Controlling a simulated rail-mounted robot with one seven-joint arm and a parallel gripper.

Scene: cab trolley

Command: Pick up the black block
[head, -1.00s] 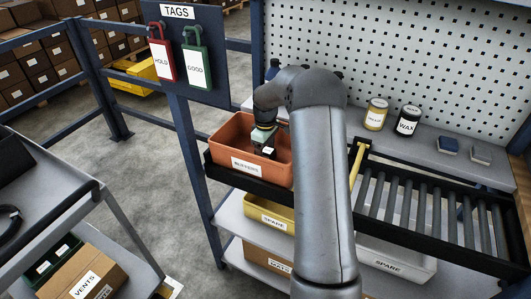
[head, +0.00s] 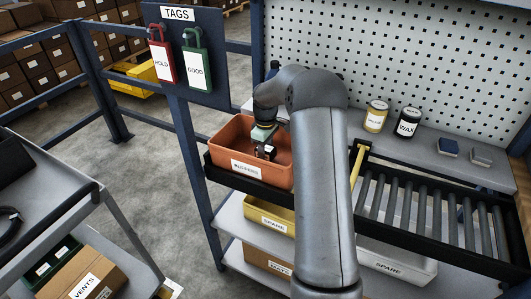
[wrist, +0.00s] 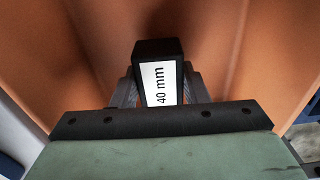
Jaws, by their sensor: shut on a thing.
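The black block (wrist: 155,48) carries a white "40 mm" label and sits between the two fingers of my gripper (wrist: 158,75) in the wrist view. My gripper is shut on it. In the head view my gripper (head: 264,152) points down inside the orange bin (head: 223,149). The block is small and dark there and hard to separate from the fingers. Whether it touches the bin floor cannot be told.
The orange bin's walls surround my gripper. A roller rack (head: 432,213) with a yellow bar (head: 356,165) lies to the right. A yellow tin (head: 376,116), a black wax tin (head: 407,122) and two small blocks stand on the shelf behind. Yellow and white spare bins are below.

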